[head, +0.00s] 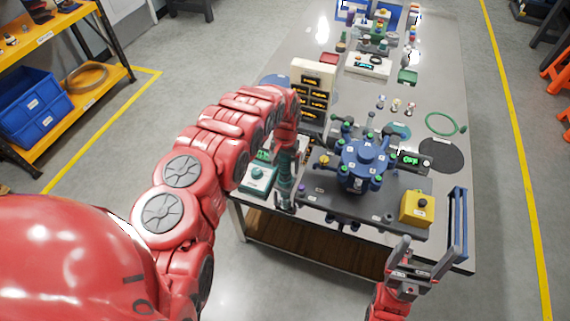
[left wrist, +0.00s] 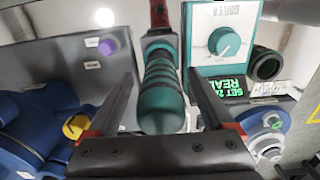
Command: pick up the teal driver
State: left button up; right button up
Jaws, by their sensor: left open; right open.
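The teal driver (left wrist: 162,88) has a ribbed grip and stands between the two spread fingers of my left gripper (left wrist: 160,78) in the left wrist view. Its rounded end faces the camera, and its far end meets a dark grey holder (left wrist: 158,40). I see space between the grip and each finger. In the head view the driver (head: 285,168) shows below my left wrist at the table's near left edge. My left fingers are hard to make out there. My right gripper (head: 420,262) is open and empty, off the table's near right edge.
A teal driver control box (left wrist: 222,42) with a dial stands close beside the driver; it also shows in the head view (head: 255,185). A blue valve fixture (head: 365,160) sits on a grey plate to the right. A yellow button box (head: 416,208) and a blue frame (head: 458,225) stand near my right gripper.

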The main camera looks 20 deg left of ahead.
pick_arm(q)
jog(key=shift+f, duration=0.8)
jog(key=shift+c, duration=0.3)
grip_shut()
